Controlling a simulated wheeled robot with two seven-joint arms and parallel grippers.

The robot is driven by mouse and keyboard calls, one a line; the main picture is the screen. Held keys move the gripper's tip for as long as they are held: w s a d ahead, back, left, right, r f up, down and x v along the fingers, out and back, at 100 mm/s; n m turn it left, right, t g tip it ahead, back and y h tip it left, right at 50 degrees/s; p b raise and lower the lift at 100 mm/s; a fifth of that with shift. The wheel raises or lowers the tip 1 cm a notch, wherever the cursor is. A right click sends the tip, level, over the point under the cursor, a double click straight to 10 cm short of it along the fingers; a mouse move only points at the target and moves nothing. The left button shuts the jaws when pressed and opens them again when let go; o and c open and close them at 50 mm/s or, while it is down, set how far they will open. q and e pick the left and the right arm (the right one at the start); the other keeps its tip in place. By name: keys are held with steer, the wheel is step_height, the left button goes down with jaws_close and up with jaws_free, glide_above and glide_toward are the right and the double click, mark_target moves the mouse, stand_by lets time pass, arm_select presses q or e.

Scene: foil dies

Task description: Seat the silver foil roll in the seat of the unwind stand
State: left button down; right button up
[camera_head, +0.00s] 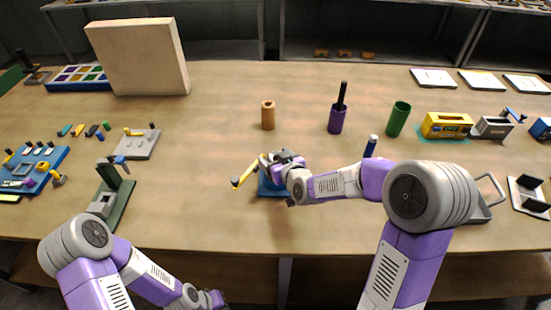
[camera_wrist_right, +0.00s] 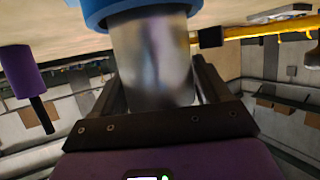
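The silver foil roll (camera_wrist_right: 152,60) shows in the right wrist view between the two fingers of my right gripper (camera_wrist_right: 155,85), which is shut on it. The roll's far end meets a curved blue part (camera_wrist_right: 95,12), which looks like the seat of the unwind stand; how deep the roll sits in it is hidden. In the head view, my right gripper (camera_head: 283,158) is over the blue stand (camera_head: 267,187) and covers most of it and the roll. A yellow arm (camera_head: 248,174) sticks out to the left of the stand. My left gripper (camera_head: 212,299) is low at the bottom edge, away from the stand.
Behind the stand are a tan cylinder (camera_head: 268,115), a purple cup (camera_head: 336,119) with a black rod, and a green tube (camera_head: 398,119). A grey plate (camera_head: 137,145) and a green-based fixture (camera_head: 112,205) stand to the left. The table between them and the stand is clear.

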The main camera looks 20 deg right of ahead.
steer(key=shift+o, duration=1.2)
steer(key=shift+r, duration=0.1)
steer(key=shift+s+r, duration=0.15)
steer(key=shift+r, duration=0.05)
steer(key=p+v, duration=0.1)
steer(key=v, duration=1)
steer(key=shift+s+p, duration=0.3)
steer(key=shift+p, duration=0.05)
steer(key=shift+d+r, duration=0.1)
steer(key=shift+d, duration=0.05)
